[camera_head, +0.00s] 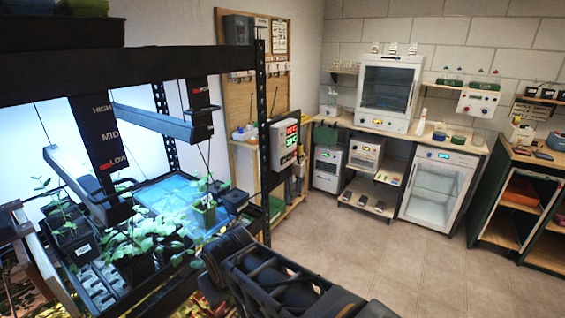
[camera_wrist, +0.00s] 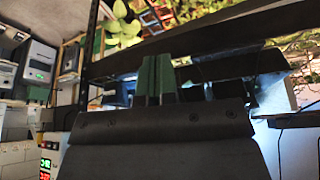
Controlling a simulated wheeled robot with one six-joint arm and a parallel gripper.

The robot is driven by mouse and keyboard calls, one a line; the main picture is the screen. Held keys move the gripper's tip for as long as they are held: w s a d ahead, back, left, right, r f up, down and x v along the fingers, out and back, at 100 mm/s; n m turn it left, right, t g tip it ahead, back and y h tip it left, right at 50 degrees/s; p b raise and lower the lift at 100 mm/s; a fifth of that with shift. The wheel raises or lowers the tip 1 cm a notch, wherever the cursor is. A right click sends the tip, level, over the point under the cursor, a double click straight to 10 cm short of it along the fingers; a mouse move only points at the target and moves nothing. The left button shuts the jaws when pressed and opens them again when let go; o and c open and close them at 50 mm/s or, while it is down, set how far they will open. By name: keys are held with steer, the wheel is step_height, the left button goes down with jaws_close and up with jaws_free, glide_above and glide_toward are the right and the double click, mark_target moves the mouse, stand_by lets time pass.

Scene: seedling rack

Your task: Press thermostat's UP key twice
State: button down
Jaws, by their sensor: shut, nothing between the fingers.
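The thermostat (camera_head: 284,142) is a grey box on the right post of the seedling rack, with a red readout above a green one. Its keys are too small to make out. In the wrist view, a panel with red and green digits (camera_wrist: 45,166) shows at the lower left edge; it looks like the same thermostat. My gripper (camera_wrist: 157,62) has two green fingers, shut together and empty. They point toward the rack, apart from the thermostat. In the head view my dark arm fills the bottom middle, below the thermostat, and the fingertips cannot be made out.
The rack's black post (camera_head: 262,190) and top beam stand close to my arm. Seedlings in pots and a blue tray (camera_head: 172,196) fill the rack's shelf. A pegboard (camera_head: 250,75) stands behind. Open floor (camera_head: 400,270) lies to the right, before the cabinets and a white-framed glass-door unit (camera_head: 434,190).

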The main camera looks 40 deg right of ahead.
steer(key=w+d+r+t+h, duration=0.3)
steer(key=w+d+t, duration=0.1)
steer(key=w+d, duration=0.6)
steer(key=t+h, duration=0.4)
steer(key=h, duration=0.1)
glide_toward(283, 161)
step_height(283, 161, down, 5)
steer(key=s+a, duration=0.1)
steer(key=a, duration=0.1)
steer(key=s+d+r+n+t+h, duration=0.1)
steer(key=s+d+n+t, duration=0.2)
steer(key=d, duration=0.7)
steer(key=shift+s+d+r+t+h, duration=0.3)
steer(key=shift+s+d+r, duration=0.05)
steer(key=shift+d+r, duration=0.05)
steer(key=shift+w, duration=0.15)
steer(key=w+a+b, duration=0.1)
steer(key=w+a, duration=0.1)
steer(key=w, duration=0.6)
steer(key=shift+w, duration=0.2)
